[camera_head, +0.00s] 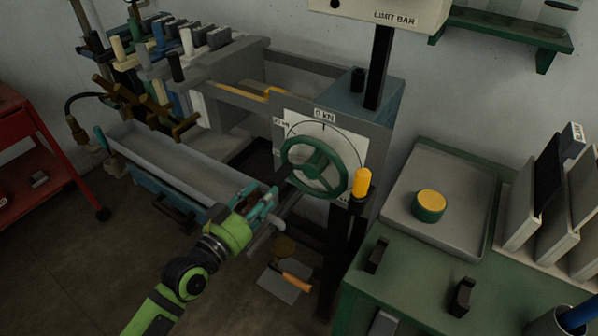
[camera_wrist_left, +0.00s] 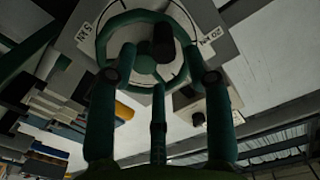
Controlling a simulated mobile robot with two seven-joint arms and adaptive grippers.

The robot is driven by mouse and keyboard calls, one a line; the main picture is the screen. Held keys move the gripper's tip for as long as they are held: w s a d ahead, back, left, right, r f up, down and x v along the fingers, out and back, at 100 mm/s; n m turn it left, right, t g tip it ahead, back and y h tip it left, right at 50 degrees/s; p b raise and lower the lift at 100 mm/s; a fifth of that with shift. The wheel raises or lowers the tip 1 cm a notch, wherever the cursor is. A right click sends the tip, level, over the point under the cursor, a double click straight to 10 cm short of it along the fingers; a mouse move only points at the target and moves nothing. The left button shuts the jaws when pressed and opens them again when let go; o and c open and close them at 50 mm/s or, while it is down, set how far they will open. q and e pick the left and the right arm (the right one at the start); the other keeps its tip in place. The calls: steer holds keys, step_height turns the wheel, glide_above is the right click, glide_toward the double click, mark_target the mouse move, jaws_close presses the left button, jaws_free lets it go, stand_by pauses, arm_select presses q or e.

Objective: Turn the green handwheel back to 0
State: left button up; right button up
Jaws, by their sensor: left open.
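The green handwheel (camera_head: 314,168) stands in front of a white dial plate (camera_head: 352,150) marked "0 kN" at its top, on a grey machine frame. My left gripper (camera_head: 262,202) is open, just left of and below the wheel in the head view. In the left wrist view the wheel (camera_wrist_left: 106,32) shows at the top, beyond the open fingers (camera_wrist_left: 160,85), with a dark round knob (camera_wrist_left: 163,42) on it. The fingers appear close to the rim; I cannot tell whether they touch it. The dial's pointer is not clear. My right gripper is not in view.
A yellow-topped post (camera_head: 361,184) stands right of the wheel. A green bench (camera_head: 435,285) with a grey tray (camera_head: 458,216) and a yellow-green round piece (camera_head: 429,205) is at the right. A long grey trough (camera_head: 180,165) lies left of the machine. A red cart (camera_head: 40,165) stands far left.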

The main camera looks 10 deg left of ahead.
mark_target(279, 177)
arm_select(q)
steer(key=shift+w+r, duration=0.2)
steer(key=shift+r, duration=0.1)
steer(key=p+x, duration=0.1)
steer(key=x, duration=0.6)
steer(key=shift+a+f, duration=0.1)
steer(key=shift+s, duration=0.1)
jaws_close()
